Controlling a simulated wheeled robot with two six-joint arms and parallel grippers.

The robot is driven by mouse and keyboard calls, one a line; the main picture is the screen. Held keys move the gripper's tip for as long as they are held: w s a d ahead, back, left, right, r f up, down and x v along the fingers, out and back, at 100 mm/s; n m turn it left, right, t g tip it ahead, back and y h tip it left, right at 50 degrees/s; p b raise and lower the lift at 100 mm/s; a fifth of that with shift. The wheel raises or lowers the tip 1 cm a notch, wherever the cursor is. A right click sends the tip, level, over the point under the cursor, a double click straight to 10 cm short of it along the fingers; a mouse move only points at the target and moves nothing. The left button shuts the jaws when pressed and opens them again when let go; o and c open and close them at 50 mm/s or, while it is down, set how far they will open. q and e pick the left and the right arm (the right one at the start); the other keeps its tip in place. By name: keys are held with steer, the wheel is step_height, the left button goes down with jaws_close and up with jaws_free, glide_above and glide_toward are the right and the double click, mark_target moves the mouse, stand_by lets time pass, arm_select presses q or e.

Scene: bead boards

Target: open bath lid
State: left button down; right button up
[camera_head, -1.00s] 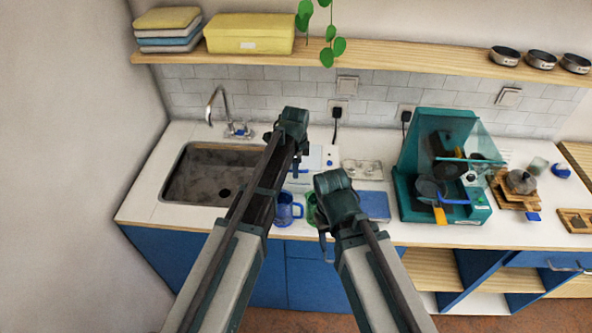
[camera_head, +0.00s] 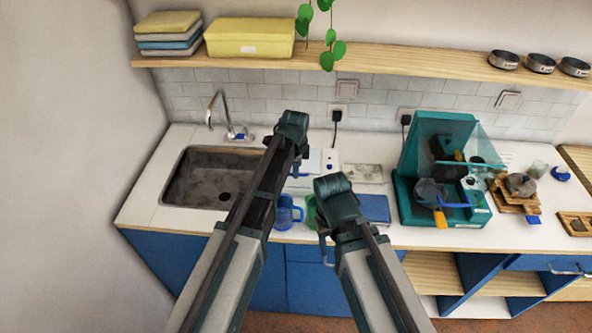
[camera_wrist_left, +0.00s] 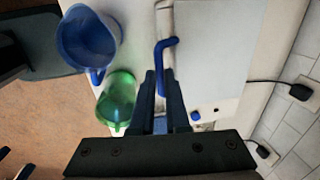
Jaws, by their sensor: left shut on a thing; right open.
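The bath (camera_head: 326,167) is a white box on the counter, partly hidden behind my left arm in the head view. Its pale flat lid (camera_wrist_left: 212,45) fills the upper middle of the left wrist view, with a blue bent handle (camera_wrist_left: 166,46) at its edge. My left gripper (camera_wrist_left: 160,78) is shut on this handle, which runs down between its fingers.
A blue mug (camera_head: 286,214) and a green mug (camera_head: 310,212) stand close in front of the bath. A blue pad (camera_head: 375,208) lies right of my right gripper. A sink (camera_head: 200,180) is on the left, and a teal hooded station (camera_head: 420,150) on the right.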

stand_by(0.8)
arm_select(q)
steer(key=w+r+g+p, duration=0.2)
steer(key=w+r+p, duration=0.4)
steer(key=r+p, duration=0.3)
steer(key=shift+g, duration=0.3)
stand_by(0.4)
